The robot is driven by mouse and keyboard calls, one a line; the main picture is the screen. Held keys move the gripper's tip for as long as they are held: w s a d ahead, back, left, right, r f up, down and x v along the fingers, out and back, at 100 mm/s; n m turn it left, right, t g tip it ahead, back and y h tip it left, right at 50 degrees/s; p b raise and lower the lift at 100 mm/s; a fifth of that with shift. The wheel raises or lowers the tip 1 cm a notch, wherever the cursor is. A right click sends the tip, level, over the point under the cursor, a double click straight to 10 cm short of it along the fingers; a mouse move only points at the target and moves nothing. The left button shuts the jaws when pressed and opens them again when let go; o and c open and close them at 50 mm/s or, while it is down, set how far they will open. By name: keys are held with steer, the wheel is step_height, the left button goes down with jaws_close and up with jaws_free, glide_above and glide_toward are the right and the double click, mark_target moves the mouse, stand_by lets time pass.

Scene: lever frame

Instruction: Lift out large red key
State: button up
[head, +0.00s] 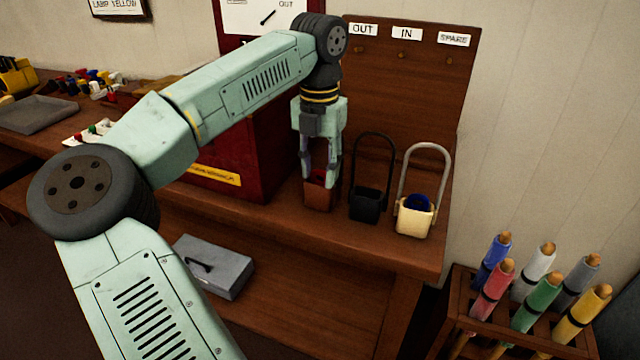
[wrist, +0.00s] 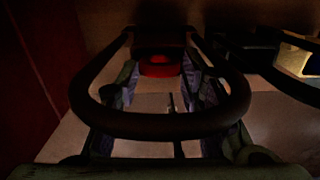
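The large red key shows in the wrist view as a round red piece (wrist: 160,68) inside a reddish-brown bucket. The bucket (head: 318,201) stands on the wooden bench, left of two other buckets. My gripper (head: 319,181) points straight down, its fingertips at the bucket's mouth. In the wrist view the fingers stand apart on either side of the red piece, with a gap between them. Whether they touch it is unclear. The bucket's dark hoop handle (wrist: 160,128) loops around the fingers. The key's lower part is hidden in the bucket.
A black bucket (head: 366,206) and a cream bucket (head: 414,220) with something blue inside stand to the right, both with raised handles. A red cabinet (head: 262,150) is close on the left. A peg board (head: 405,85) labelled OUT, IN and SPARE stands behind.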

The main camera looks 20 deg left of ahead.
steer(key=c, duration=0.7)
steer(key=shift+r, duration=0.15)
step_height(320, 180, up, 18)
steer(key=p, duration=0.2)
steer(key=shift+p, duration=0.3)
